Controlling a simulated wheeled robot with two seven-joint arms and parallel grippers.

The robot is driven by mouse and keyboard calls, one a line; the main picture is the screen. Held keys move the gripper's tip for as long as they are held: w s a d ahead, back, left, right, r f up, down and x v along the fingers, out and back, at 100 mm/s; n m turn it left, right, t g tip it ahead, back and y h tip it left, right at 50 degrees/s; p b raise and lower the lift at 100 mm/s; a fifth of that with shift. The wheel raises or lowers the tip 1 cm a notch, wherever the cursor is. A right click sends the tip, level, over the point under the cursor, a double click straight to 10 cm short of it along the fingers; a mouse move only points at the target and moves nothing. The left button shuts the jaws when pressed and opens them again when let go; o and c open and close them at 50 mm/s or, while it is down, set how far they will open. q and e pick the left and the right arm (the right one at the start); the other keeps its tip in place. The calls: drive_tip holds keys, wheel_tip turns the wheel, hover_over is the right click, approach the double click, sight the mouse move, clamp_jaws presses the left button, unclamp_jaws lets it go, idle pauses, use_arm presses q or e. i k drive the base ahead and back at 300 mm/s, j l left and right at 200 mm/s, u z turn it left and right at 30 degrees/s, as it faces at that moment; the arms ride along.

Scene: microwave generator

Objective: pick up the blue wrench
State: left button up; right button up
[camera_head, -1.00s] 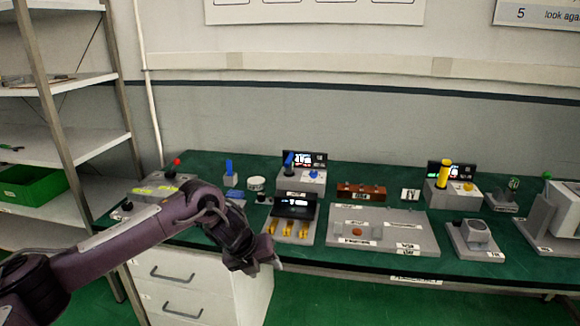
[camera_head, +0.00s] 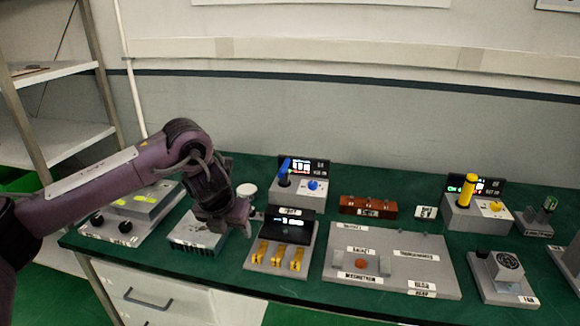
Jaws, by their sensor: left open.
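A blue upright handle-like piece (camera_head: 285,168) leans in the grey device with a screen at the back of the green table. It may be the blue wrench, but its shape is too small to be sure. My left gripper (camera_head: 240,222) is open and empty, pointing down, in front and to the left of that device and apart from it. The gripper and arm hide part of the table's left side. My right gripper is not in view.
A tray with yellow pieces (camera_head: 278,258) lies just right of my gripper, with a finned grey block (camera_head: 195,235) to its left. A grey panel (camera_head: 440,270), a brown block (camera_head: 367,206) and a device with a yellow handle (camera_head: 468,188) stand further right.

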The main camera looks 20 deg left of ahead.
sight(284, 181)
drive_tip(key=i, duration=1.25)
